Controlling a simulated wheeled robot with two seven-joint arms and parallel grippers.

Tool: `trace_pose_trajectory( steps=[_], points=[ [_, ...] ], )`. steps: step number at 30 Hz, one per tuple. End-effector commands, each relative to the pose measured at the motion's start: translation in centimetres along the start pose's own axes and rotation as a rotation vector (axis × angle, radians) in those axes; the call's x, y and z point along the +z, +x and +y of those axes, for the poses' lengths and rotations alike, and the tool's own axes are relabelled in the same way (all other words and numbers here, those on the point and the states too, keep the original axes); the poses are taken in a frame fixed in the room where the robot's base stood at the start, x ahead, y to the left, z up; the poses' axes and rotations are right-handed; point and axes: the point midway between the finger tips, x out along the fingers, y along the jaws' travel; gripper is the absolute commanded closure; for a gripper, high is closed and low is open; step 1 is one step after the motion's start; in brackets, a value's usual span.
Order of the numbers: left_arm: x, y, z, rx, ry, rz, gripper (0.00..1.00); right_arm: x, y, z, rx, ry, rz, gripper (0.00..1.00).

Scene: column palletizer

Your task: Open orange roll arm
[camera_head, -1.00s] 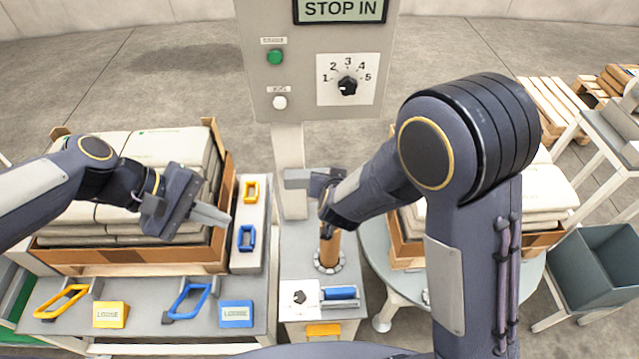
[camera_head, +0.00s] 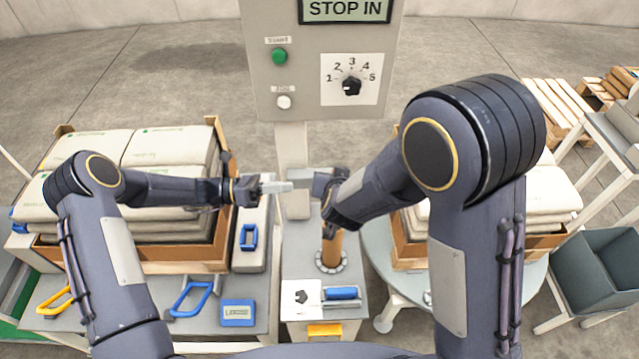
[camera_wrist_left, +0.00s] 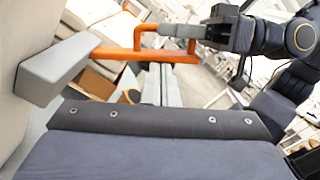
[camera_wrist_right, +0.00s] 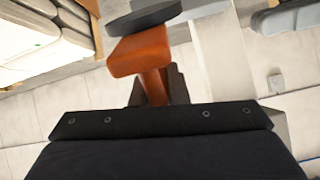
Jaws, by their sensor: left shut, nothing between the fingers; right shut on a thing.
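The orange roll arm (camera_head: 331,248) stands as a short post on the pedestal, its upper part mostly hidden behind my right wrist. In the left wrist view an orange bar with a bent handle (camera_wrist_left: 120,53) runs across the top, meeting a grey block at its left end. My right gripper (camera_head: 328,190) is shut on the orange arm; in the right wrist view its dark fingers clasp the orange piece (camera_wrist_right: 140,52) below a dark disc. My left gripper (camera_head: 284,187) is shut and empty, its tips pointing right, close to the right gripper. I cannot tell whether it touches anything.
A control panel (camera_head: 268,60) with a dial stands behind. A grey bin (camera_head: 597,265) stands far right.

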Motion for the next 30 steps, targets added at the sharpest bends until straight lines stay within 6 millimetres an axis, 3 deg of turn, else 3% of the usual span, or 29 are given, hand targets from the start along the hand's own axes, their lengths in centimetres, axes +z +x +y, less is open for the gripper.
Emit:
trace_pose_trajectory(
  steps=[5,18,30],
  points=[
    [-0.2,1.6,0.3,-0.004,-0.021,-0.014,1.0,-0.1,0.0,-0.2,-0.003,0.002,0.002,1.0],
    [-0.1,8.9,0.2,-0.004,-0.018,-0.011,1.0,-0.1,0.0,-0.2,-0.003,0.002,0.002,1.0],
    [-0.1,10.1,0.3,-0.001,-0.017,-0.012,1.0,-0.1,0.0,-0.2,-0.003,0.002,0.003,1.0]
  ],
)
